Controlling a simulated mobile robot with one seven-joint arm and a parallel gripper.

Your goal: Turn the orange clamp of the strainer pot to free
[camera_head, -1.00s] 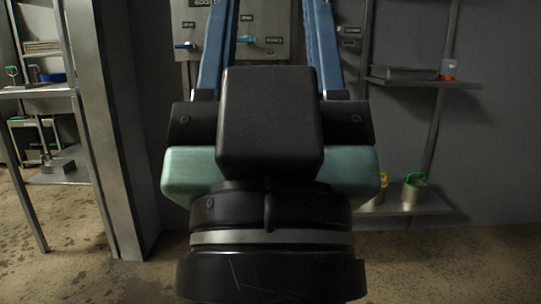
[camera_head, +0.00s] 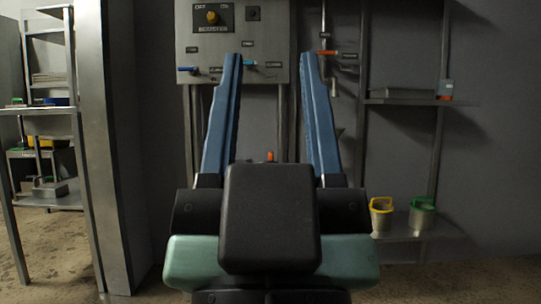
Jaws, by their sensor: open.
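My gripper (camera_head: 271,58) is open and empty, its two long blue fingers pointing up in the picture in front of the wall panel. A small orange piece (camera_head: 270,156) shows between the fingers, just above the black gripper body, which hides what lies below it. A small orange lever (camera_head: 327,52) sits on the thin pipe right of the panel, just right of the right fingertip. I cannot tell for sure which orange part is the clamp. The strainer pot's body is not clearly visible.
The grey wall panel (camera_head: 212,48) carries a yellow knob (camera_head: 212,17), a dark blue handle (camera_head: 188,70) and a light blue handle (camera_head: 272,65). A metal post (camera_head: 102,150) rises at left.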

